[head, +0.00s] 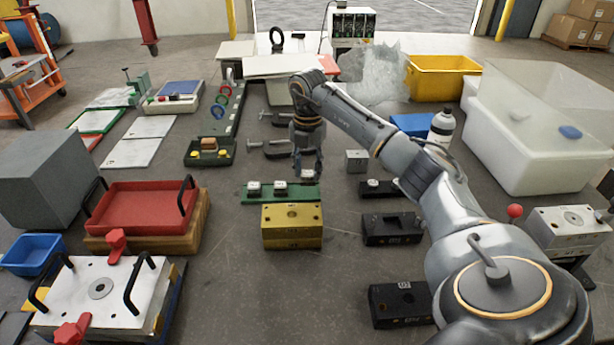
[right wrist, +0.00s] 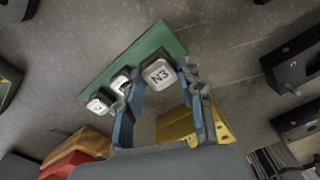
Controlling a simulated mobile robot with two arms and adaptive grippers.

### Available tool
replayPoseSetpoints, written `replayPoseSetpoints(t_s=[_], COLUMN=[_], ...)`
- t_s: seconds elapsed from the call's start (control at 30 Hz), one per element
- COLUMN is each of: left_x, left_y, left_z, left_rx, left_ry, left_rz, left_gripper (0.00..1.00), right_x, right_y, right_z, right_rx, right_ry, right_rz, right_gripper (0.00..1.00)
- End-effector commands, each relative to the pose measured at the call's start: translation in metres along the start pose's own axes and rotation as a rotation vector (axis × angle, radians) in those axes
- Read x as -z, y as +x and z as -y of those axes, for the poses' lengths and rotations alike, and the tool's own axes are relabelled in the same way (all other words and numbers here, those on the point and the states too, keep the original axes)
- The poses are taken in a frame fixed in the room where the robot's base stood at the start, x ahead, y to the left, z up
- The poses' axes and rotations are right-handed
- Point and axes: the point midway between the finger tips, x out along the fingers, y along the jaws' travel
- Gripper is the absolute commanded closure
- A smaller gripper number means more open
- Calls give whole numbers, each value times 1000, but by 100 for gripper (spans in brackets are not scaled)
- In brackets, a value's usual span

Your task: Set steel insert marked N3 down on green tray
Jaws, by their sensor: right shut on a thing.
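The steel insert marked N3 (right wrist: 159,73) is a small pale metal block with its mark facing the right wrist camera. My right gripper (head: 307,166) is shut on it; the fingers (right wrist: 162,82) sit on either side of the block. In the head view the insert (head: 308,175) is at the right end of the green tray (head: 298,197), by its back edge. I cannot tell whether it touches the tray (right wrist: 158,45). Two other steel inserts, left (head: 254,187) and middle (head: 280,187), stand in a row on the tray. My left gripper is not in view.
A brass-coloured block (head: 292,235) stands just in front of the tray. Black blocks (head: 391,229) stand to the right, and a small grey block (head: 356,160) behind. A red tray (head: 142,208) is at the left. Bare floor lies between the red tray and the brass block.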

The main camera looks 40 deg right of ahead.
Motion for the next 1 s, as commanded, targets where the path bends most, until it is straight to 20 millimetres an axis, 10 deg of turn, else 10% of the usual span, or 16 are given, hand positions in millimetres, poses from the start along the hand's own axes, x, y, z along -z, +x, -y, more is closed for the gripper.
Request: replayPoseSetpoints(t_s=[0.67, 0.7, 0.8, 1.0], left_x=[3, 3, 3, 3], left_y=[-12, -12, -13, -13], left_z=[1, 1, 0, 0], left_rx=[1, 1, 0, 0], left_ry=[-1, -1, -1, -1], left_rz=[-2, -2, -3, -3], left_gripper=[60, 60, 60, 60], right_x=[-4, -4, -4, -4], right_y=[39, 40, 40, 40], right_z=[-3, -2, -2, -2], right_rx=[0, 1, 1, 1], right_ry=[0, 0, 0, 0], right_rz=[1, 1, 1, 0], right_gripper=[100, 59, 40, 40])
